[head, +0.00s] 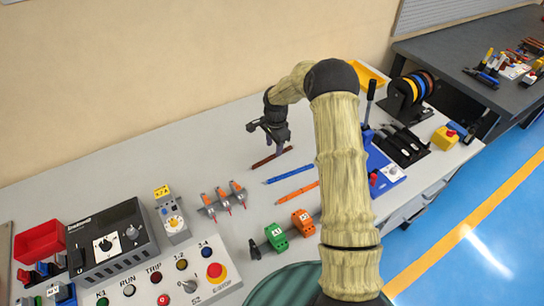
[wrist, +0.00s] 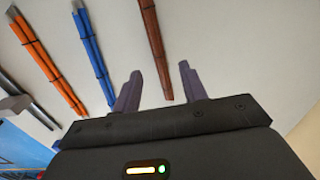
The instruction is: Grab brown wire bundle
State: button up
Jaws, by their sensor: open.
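In the wrist view the brown wire bundle (wrist: 154,45) runs from the top edge down toward the gap between my fingers. My gripper (wrist: 161,85) is open, with one purple-grey finger on each side of the bundle's near end line. In the head view my gripper (head: 279,148) points down right at the bundle. The frames do not show contact.
A blue wire bundle (head: 287,173) and an orange wire bundle (head: 297,193) lie nearby, roughly parallel to the brown one. They also show left of my fingers in the wrist view. A blue lever tool (head: 380,165) stands to the right. The bench left of the bundle is clear.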

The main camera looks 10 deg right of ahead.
aim_at(273, 154)
notch_tip(273, 154, down, 4)
jog(key=shift+w+a+r+p, duration=0.1)
jog(key=shift+r+p, duration=0.05)
jog(key=shift+p, duration=0.15)
jog(key=shift+c, duration=0.2)
grip_shut()
